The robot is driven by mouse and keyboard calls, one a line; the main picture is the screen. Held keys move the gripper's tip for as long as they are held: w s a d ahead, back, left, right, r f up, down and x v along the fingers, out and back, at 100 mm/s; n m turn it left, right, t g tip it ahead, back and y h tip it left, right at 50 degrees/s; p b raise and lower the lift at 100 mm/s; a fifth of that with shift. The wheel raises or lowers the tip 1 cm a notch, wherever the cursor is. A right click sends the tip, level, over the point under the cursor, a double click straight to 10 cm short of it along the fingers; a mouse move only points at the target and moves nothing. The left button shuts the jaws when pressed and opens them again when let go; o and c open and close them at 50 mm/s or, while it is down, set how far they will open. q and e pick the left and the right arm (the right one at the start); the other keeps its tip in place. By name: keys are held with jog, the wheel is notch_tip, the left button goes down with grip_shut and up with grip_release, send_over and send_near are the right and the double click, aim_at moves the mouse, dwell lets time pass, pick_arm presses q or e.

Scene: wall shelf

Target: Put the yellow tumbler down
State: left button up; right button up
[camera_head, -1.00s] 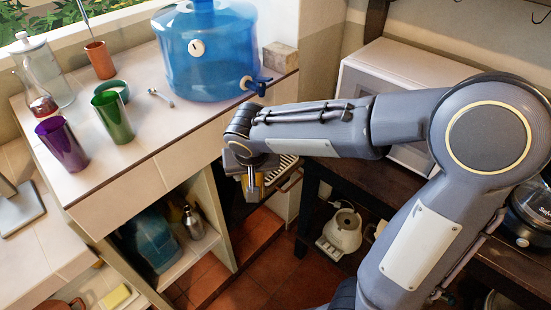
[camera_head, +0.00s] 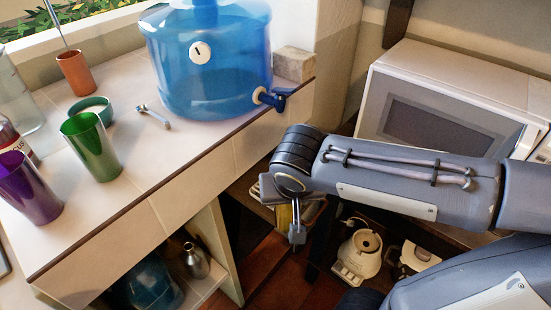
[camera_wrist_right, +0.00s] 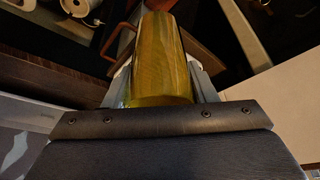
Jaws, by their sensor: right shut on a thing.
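My right gripper (camera_head: 297,236) is shut on the yellow tumbler (camera_head: 283,216), beyond the counter's front edge and right of the water jug. The gripper hides most of the tumbler in the head view. In the right wrist view the tumbler (camera_wrist_right: 161,58) is translucent yellow and sits between the fingers. It hangs in front of a lower dark shelf; I cannot tell whether it touches anything. A green tumbler (camera_head: 92,147) and a purple tumbler (camera_head: 28,190) stand upright on the tiled counter (camera_head: 165,165). My left gripper is out of view.
A blue water jug (camera_head: 210,60) with a tap, a teal bowl (camera_head: 92,106), measuring spoons (camera_head: 153,116) and a terracotta cup (camera_head: 75,74) occupy the counter. The counter front right of the green tumbler is bare. A microwave (camera_head: 450,105) and a cream kettle (camera_head: 358,252) are at right.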

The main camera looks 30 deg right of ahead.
jog(key=w+d, duration=0.2)
jog(key=w, duration=0.2)
jog(key=w+d+p, duration=0.1)
jog(key=w, duration=0.4)
jog(key=w+d, duration=0.2)
jog(key=w, duration=0.2)
jog(key=shift+w+d+f+p, duration=0.3)
jog(key=shift+w+d+p, duration=0.05)
jog(key=shift+w, duration=0.05)
jog(key=shift+f, duration=0.45)
jog(key=shift+f, duration=0.1)
jog(key=shift+s+f+b, duration=0.1)
jog(key=shift+f+b, duration=0.05)
jog(key=shift+b, duration=0.15)
jog(key=o, duration=0.9)
